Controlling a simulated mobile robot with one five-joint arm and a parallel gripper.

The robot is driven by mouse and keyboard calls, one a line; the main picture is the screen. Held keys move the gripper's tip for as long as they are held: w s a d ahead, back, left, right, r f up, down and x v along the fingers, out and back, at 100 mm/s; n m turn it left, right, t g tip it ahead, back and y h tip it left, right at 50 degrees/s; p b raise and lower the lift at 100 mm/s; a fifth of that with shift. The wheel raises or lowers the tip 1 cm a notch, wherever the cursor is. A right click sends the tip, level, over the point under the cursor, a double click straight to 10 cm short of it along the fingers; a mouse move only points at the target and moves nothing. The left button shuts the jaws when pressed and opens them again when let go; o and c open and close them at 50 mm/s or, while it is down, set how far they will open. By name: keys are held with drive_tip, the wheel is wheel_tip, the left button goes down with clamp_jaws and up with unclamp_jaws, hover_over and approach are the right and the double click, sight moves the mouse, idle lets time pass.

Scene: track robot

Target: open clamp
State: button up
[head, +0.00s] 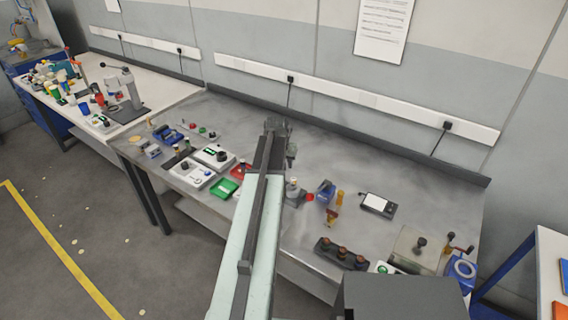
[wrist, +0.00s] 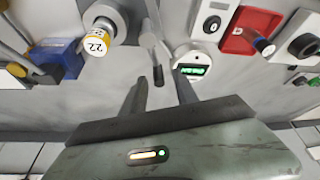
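In the wrist view a pale grey metal part (wrist: 152,38), long and narrow with a dark slot at its near end, stands just beyond and between my fingertips. It looks like the clamp's lever, but I cannot tell for sure. My gripper (wrist: 158,88) is open, with a clear gap between its two dark fingers and nothing held. I see no clear contact with the grey part. In the head view my arm's end (head: 288,150) is above the middle of the grey bench, and my arm covers part of the bench below it.
A round gauge with a green display (wrist: 192,68) is close to the right finger. A cylinder labelled 22 (wrist: 97,42) and a blue vise-like block (wrist: 58,58) are at left. A red tray (wrist: 238,42) is at right. Bare bench (head: 400,185) lies at the right rear.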

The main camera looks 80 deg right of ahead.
drive_tip(key=p+v, duration=0.5)
drive_tip(key=v, duration=0.2)
drive_tip(key=shift+p, duration=0.4)
